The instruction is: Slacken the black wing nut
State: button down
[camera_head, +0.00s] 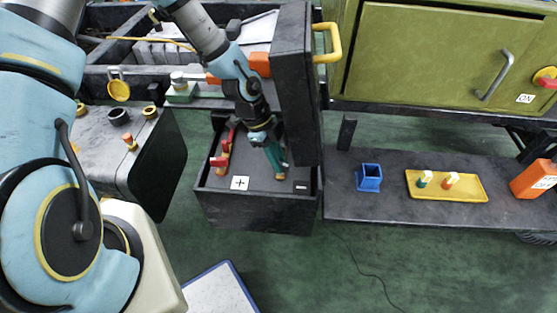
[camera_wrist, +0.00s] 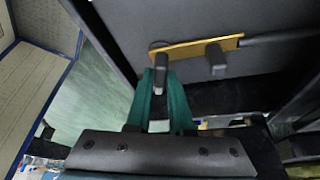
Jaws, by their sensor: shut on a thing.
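My gripper (camera_head: 277,165) reaches down into the open dark box (camera_head: 255,217), on its right side near the minus label (camera_head: 301,187). In the wrist view, its green fingers (camera_wrist: 159,84) are shut on a small black upright piece, the black wing nut (camera_wrist: 158,63), at the left end of a brass-coloured bar (camera_wrist: 190,47). A second black piece (camera_wrist: 215,60) stands farther right on that bar, apart from the fingers. In the head view the fingers hide the nut. A red part (camera_head: 219,161) is at the box's left, near the plus label (camera_head: 239,183).
An upright dark panel (camera_head: 294,85) with a yellow handle (camera_head: 328,43) stands close right of my forearm. On the right shelf are a blue holder (camera_head: 369,177), a yellow tray (camera_head: 447,196) with small parts and an orange block (camera_head: 534,179). A green cabinet (camera_head: 430,50) stands behind.

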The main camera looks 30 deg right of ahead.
dwell(0.4)
jog(key=c, duration=0.8)
grip_release()
jog(key=v, duration=1)
jog(key=shift+r, duration=0.4)
jog(key=shift+w+a, duration=0.1)
jog(key=shift+a, duration=0.05)
jog(key=w+a+r+n+t+y, duration=0.1)
jog(key=w+a+r+n+t, duration=0.2)
jog(key=a+n, duration=0.4)
jog(key=w+a+r+n+y, duration=0.1)
jog(key=w+a+r+n, duration=0.1)
jog(key=w+a+n, duration=0.55)
jog(key=s+a+r+n+t, duration=0.1)
jog(key=a+r+n, duration=0.3)
jog(key=a+n, duration=0.3)
jog(key=s+a+r+n+t, duration=0.1)
jog(key=a+r+n, duration=0.4)
jog(key=a, duration=0.6)
jog(key=shift+a+r+n+t, duration=0.15)
jog(key=shift+r+n+t, duration=0.2)
jog(key=shift+n, duration=0.9)
